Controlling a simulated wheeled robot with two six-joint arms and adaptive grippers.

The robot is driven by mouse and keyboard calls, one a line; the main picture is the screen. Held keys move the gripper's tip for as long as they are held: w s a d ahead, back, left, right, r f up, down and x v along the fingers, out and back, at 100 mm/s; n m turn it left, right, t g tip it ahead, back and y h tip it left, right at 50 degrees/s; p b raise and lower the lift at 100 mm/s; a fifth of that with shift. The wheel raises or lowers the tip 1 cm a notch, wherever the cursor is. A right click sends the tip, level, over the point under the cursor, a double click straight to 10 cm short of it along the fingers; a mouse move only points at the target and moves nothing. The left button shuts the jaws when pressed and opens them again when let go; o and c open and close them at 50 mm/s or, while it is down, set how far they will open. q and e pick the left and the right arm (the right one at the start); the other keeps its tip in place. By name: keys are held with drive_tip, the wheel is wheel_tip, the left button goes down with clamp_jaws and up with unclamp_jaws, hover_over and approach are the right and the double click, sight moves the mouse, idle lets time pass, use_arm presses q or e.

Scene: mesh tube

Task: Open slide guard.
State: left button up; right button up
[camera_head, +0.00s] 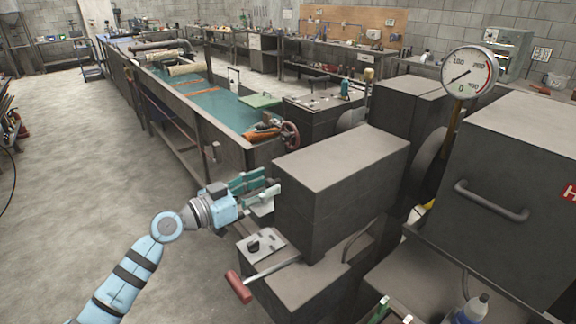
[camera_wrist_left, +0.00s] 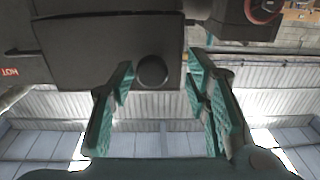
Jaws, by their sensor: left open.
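The slide guard appears to be the dark grey box-shaped cover (camera_head: 340,185) on the machine in the head view. In the left wrist view, the dark cover (camera_wrist_left: 105,45) fills the upper part, with a round black knob (camera_wrist_left: 152,70) on it. My left gripper (camera_head: 272,194) is at the cover's left side in the head view. Its teal fingers (camera_wrist_left: 160,80) are open, one on each side of the knob in the wrist view. I cannot tell whether they touch it. Small green pieces at the head view's bottom edge may be my right fingertips.
Below the cover, a lever with a red handle (camera_head: 238,287) sticks out near a small switch plate (camera_head: 262,245). A dial gauge (camera_head: 469,72) and a box with a handle (camera_head: 520,150) stand right. A long teal-topped bench (camera_head: 200,90) lies behind. Open floor is at left.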

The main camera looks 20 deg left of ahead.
use_arm(q)
drive_tip(key=shift+w, duration=0.1)
drive_tip(key=shift+s+d+r, duration=0.1)
drive_tip(key=shift+s+d, duration=0.05)
drive_tip(key=shift+s, duration=0.05)
drive_tip(key=shift+d, duration=0.2)
drive_tip(key=c, duration=0.5)
drive_tip(key=shift+w, duration=0.1)
clamp_jaws()
